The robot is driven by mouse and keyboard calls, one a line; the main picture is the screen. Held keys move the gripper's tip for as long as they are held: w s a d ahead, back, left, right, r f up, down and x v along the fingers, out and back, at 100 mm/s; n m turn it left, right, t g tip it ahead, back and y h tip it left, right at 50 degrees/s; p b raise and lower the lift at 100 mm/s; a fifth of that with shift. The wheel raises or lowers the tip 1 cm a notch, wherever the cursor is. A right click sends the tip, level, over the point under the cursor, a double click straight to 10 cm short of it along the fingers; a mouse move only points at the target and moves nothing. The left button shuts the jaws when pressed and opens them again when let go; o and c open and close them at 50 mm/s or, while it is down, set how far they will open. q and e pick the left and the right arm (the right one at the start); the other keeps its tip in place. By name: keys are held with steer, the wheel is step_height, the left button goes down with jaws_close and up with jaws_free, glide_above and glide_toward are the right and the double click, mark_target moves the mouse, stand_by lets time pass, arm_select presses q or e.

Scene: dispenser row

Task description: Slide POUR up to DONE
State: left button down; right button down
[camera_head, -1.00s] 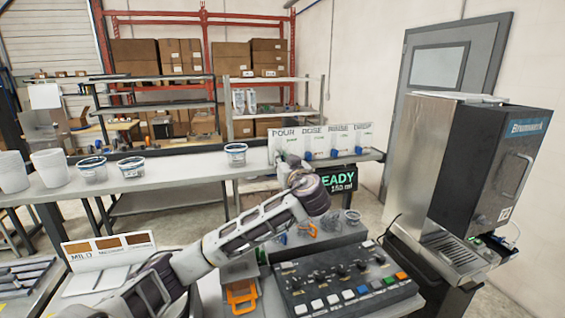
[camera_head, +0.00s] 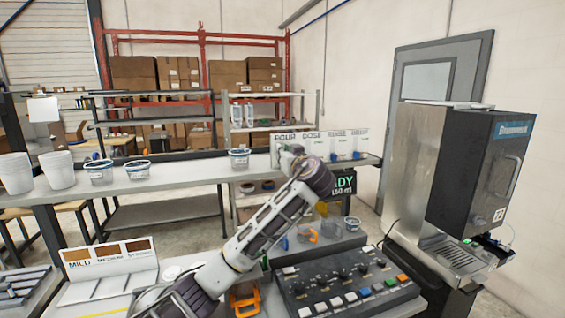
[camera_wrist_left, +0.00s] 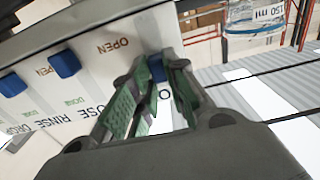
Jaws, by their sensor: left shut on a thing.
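The POUR panel (camera_head: 286,139) stands at the left end of a row of white panels on the rear bench. My left gripper (camera_head: 291,153) is in front of it. In the left wrist view, my green-padded fingers (camera_wrist_left: 151,88) are shut on the blue POUR slider (camera_wrist_left: 157,68), which is mostly hidden between them. The fingers hide the POUR lettering there. No DONE mark is readable. The display (camera_head: 345,185) is partly covered by my arm. My right gripper is not in view.
A lidded cup (camera_head: 239,159) stands left of the panels, and a clear cup (camera_head: 352,223) below the display. A button console (camera_head: 345,283) is in front. The machine (camera_head: 465,185) stands at right. Stacked cups (camera_head: 57,170) are at left.

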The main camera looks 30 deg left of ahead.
arm_select(q)
steer(key=shift+r, duration=1.2)
steer(key=c, duration=1.4)
jaws_free()
steer(key=shift+v, duration=0.9)
steer(key=v, duration=1)
steer(key=shift+s+d, duration=0.1)
steer(key=shift+f, duration=0.1)
